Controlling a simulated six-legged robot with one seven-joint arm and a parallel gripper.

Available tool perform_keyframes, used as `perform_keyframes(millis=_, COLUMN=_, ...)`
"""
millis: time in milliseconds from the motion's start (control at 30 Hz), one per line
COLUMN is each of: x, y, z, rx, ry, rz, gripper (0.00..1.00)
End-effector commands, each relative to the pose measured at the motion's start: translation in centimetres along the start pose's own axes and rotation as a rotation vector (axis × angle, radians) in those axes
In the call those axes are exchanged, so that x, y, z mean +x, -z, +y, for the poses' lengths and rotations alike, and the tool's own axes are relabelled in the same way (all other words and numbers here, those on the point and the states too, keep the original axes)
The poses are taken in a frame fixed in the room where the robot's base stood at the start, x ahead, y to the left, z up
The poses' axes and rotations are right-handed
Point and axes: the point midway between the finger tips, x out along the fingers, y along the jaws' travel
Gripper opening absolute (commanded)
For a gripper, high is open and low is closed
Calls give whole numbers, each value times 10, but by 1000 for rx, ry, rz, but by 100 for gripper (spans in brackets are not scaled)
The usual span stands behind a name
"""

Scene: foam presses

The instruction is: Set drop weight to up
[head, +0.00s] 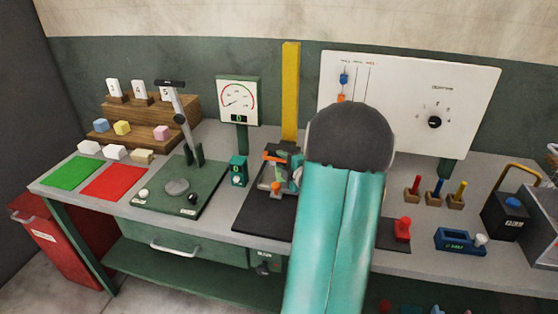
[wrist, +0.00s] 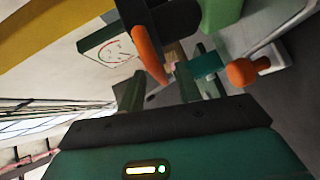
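The yellow post (head: 290,90) stands upright behind a black base plate (head: 262,212). Low in front of it is a cluster of grey, teal and orange parts (head: 275,170), partly hidden by my arm. I cannot tell which part of it is the drop weight. In the wrist view, an orange pointed piece (wrist: 148,52) and an orange knob (wrist: 246,72) show beyond the fingers, with a green block (wrist: 219,14) above. My gripper (wrist: 168,88) has its dark green fingers apart near these parts. I see nothing clearly clamped between them.
A gauge (head: 238,101) stands left of the post, and a green lever press (head: 178,195) farther left. A white panel (head: 455,85) with a slider and knob stands behind my arm. Coloured pegs (head: 437,190) and a red button block (head: 401,229) lie to the right.

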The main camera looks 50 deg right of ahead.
Motion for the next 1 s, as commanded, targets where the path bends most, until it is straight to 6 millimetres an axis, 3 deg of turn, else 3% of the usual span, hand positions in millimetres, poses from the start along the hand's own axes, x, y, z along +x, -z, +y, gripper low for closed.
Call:
perform_keyframes(millis=200, x=20, y=1, z=0, rx=-1, ry=1, rz=1, gripper=34)
perform_keyframes(millis=467, x=21, y=1, z=0, rx=-1, ry=1, rz=0, gripper=34)
perform_keyframes(millis=667, x=21, y=1, z=-1, rx=0, ry=3, rz=0, gripper=0)
perform_keyframes(millis=1000, x=19, y=3, z=6, rx=1, ry=8, rz=-1, gripper=0)
